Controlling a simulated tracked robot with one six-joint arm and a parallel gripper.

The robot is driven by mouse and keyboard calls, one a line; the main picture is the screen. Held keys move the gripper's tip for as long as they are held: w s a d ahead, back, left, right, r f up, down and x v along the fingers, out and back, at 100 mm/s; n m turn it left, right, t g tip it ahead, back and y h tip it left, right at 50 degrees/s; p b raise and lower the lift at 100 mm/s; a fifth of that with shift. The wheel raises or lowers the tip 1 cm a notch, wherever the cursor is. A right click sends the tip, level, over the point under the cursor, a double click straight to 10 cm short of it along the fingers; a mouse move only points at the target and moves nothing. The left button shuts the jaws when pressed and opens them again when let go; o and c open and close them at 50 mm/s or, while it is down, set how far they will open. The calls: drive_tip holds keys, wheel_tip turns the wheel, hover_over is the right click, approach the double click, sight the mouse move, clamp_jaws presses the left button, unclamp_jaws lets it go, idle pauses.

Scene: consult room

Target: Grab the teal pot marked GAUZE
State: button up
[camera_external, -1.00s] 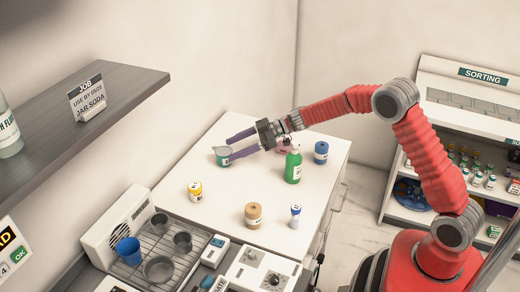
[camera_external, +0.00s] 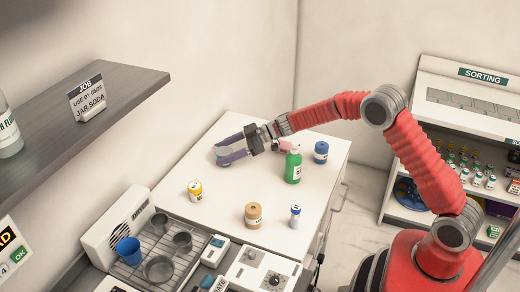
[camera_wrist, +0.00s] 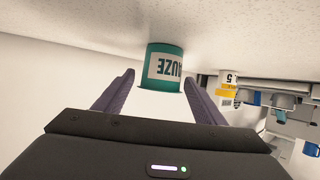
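The teal pot (camera_external: 222,152) stands at the far left of the white table, partly hidden by my fingers in the external view. In the wrist view the teal pot (camera_wrist: 158,66) has a white label whose letters appear upside down; "UZE" is readable. My gripper (camera_external: 220,156) is open, its purple fingers low over the table on either side of the pot. In the wrist view my gripper (camera_wrist: 160,76) has a finger to the left and right of the pot, with a small gap on the left. The right finger is close to it; contact cannot be told.
A green bottle (camera_external: 293,168), blue pot (camera_external: 321,152) and pink item (camera_external: 284,146) stand right of my gripper. A yellow-banded pot (camera_external: 195,190), tan pot (camera_external: 253,215) and small blue-capped vial (camera_external: 295,216) are nearer. The table's middle is clear.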

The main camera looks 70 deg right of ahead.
drive_tip(key=c, duration=0.5)
drive_tip(key=shift+c, duration=0.2)
wheel_tip(320, 180, up, 10)
idle(0.4)
idle(0.5)
